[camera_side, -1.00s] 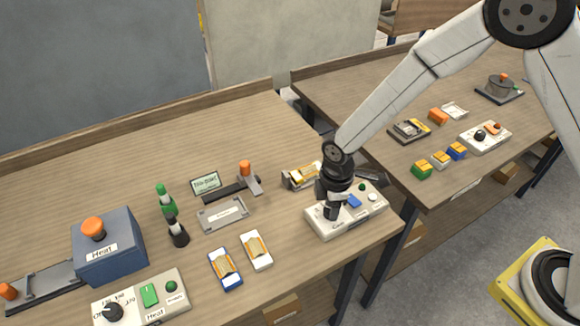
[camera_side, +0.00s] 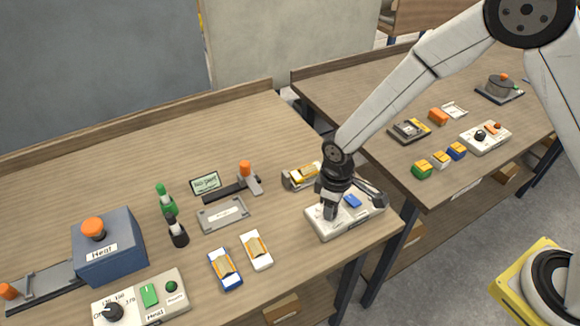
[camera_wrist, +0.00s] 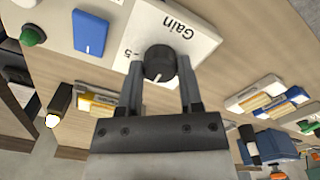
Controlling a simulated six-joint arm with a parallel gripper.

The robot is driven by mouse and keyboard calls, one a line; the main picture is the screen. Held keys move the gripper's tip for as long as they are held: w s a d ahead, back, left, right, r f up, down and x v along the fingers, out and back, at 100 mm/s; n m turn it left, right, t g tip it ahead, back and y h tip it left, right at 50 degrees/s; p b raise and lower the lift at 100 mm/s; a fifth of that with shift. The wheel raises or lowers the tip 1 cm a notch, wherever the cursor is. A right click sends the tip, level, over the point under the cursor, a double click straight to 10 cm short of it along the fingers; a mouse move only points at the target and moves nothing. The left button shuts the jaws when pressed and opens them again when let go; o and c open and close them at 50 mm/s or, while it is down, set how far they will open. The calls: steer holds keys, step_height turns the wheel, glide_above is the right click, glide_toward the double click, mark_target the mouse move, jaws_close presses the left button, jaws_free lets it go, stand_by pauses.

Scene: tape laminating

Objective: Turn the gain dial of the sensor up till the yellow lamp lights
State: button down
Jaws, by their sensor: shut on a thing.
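The sensor (camera_side: 330,229) is a white box at the front right corner of the near table. Its black gain dial (camera_wrist: 160,62) has a white pointer line and sits beside the printed word "Gain". My gripper (camera_wrist: 160,78) is shut on the dial, with one finger on each side; in the side view my gripper (camera_side: 330,212) points down at the sensor's left part. A blue switch (camera_wrist: 90,33) and a green lamp (camera_wrist: 33,36) are on the sensor too. I see no lit yellow lamp; my wrist hides part of the sensor's right end in the side view.
A yellow and silver unit (camera_side: 302,176) stands close behind the sensor. Two tape-topped blocks, one blue (camera_side: 225,268) and one white (camera_side: 256,250), lie to the left. The table's front edge is close to the sensor.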

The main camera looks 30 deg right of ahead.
stand_by(0.4)
steer(key=shift+c, duration=1.3)
jaws_free()
steer(key=shift+r, duration=0.1)
steer(key=shift+r, duration=3.85)
steer(key=shift+d, duration=0.1)
steer(key=s+d+r+m+t, duration=0.1)
steer(key=s+d+r+m, duration=0.1)
steer(key=s+d, duration=0.3)
steer(key=s+d+r+m+t, duration=0.1)
steer(key=s+d+m, duration=0.4)
steer(key=d, duration=0.5)
steer(key=shift+s+r+t, duration=0.3)
steer(key=shift+s+r, duration=0.1)
steer(key=shift+r, duration=0.4)
steer(key=shift+d, duration=0.1)
